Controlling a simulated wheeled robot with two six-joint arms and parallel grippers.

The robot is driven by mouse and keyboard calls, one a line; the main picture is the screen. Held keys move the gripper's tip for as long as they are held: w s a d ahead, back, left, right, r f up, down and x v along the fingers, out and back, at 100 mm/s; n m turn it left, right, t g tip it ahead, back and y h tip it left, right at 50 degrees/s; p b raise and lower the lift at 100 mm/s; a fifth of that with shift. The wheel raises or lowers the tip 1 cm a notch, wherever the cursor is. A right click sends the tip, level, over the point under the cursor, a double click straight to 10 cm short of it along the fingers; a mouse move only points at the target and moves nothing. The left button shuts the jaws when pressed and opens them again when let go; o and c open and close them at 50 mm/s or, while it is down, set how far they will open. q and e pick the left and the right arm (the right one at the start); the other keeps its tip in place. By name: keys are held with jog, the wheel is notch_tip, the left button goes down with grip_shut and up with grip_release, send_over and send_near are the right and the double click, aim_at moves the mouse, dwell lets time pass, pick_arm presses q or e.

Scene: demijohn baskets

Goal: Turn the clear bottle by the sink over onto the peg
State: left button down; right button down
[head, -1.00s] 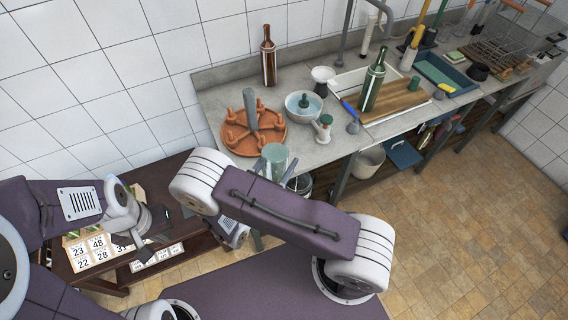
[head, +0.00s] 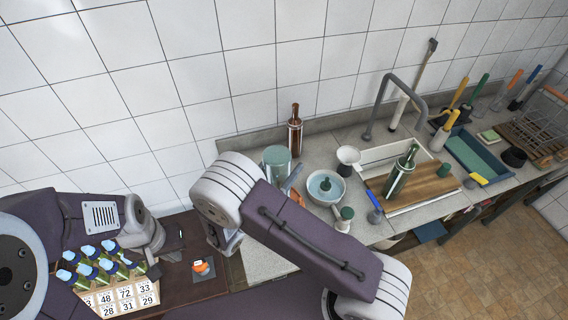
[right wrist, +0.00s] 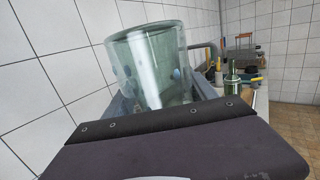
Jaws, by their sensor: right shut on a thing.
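My right gripper (right wrist: 163,98) is shut on the clear bottle (right wrist: 152,62), with a grey finger on either side. The bottle is pale greenish glass, and its broad, flat end is up in the right wrist view. In the head view the bottle (head: 276,160) shows above my right forearm, left of the brown bottle. The terracotta peg rack is almost wholly hidden behind bottle and arm; only an orange bit of it (head: 298,198) shows. I cannot see whether the bottle touches a peg. My left gripper (head: 166,252) is over the dark table, its fingers unclear.
A brown bottle (head: 295,130) stands by the wall. A pale bowl (head: 325,187), a white funnel-like cup (head: 348,157) and a dark green bottle (head: 401,172) by the sink are to the right. Blue-capped bottles (head: 97,262) stand above number cards on the left.

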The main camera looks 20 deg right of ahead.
notch_tip(320, 180, down, 7)
jog(key=b, duration=0.5)
jog(key=shift+w+r, duration=0.15)
jog(key=shift+r, duration=0.05)
jog(key=shift+w+d+f, duration=0.1)
jog(key=shift+w+f, duration=0.05)
jog(key=shift+f, duration=0.05)
dwell(0.7)
dwell(0.3)
jog(key=shift+f+b, duration=2.15)
jog(key=shift+f, duration=0.35)
dwell(0.4)
jog(key=shift+r, duration=0.2)
